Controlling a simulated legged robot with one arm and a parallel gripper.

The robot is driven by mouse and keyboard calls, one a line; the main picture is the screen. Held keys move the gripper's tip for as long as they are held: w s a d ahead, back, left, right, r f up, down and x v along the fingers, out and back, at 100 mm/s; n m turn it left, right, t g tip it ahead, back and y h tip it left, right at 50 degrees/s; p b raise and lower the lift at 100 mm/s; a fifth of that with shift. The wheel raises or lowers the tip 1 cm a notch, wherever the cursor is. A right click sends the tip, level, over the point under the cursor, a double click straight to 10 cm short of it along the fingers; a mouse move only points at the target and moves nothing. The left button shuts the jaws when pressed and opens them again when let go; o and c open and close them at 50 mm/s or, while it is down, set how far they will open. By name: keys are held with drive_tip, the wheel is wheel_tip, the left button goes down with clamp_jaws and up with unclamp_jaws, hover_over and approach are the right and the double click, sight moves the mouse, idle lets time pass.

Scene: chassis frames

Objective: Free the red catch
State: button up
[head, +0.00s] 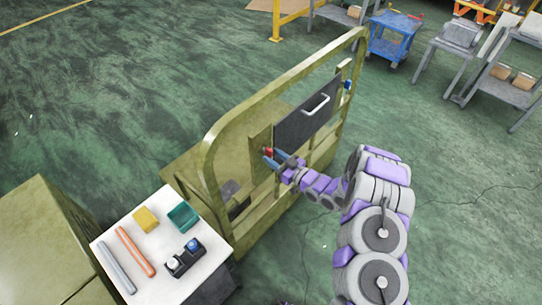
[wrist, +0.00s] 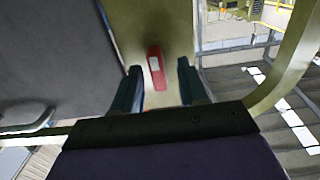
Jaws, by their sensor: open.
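The red catch (wrist: 156,69) is a small red piece with a pale patch, on an olive plate (wrist: 171,20) of the frame. In the wrist view it lies ahead of and between my two fingertips, closer to the left one, with no finger seen touching it. In the head view the red catch (head: 268,152) shows as a small red spot at the tips of my fingers, partly covered. My gripper (wrist: 160,75) is open and empty; in the head view my gripper (head: 277,158) is at the olive frame (head: 210,150), beside the dark panel.
A dark panel (head: 305,110) with a pale handle (head: 316,105) adjoins the catch plate. A white-topped table (head: 165,275) at lower left holds rods, a yellow block, a teal bin and a dark box with knobs.

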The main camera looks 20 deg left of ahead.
drive_tip(key=shift+w+a+r, duration=0.15)
drive_tip(key=shift+w+a, duration=0.05)
drive_tip(key=shift+w, duration=0.15)
drive_tip(key=shift+a, duration=0.15)
drive_tip(key=shift+a, duration=0.25)
drive_tip(key=shift+c, duration=1.3)
drive_tip(key=shift+d, duration=0.15)
clamp_jaws()
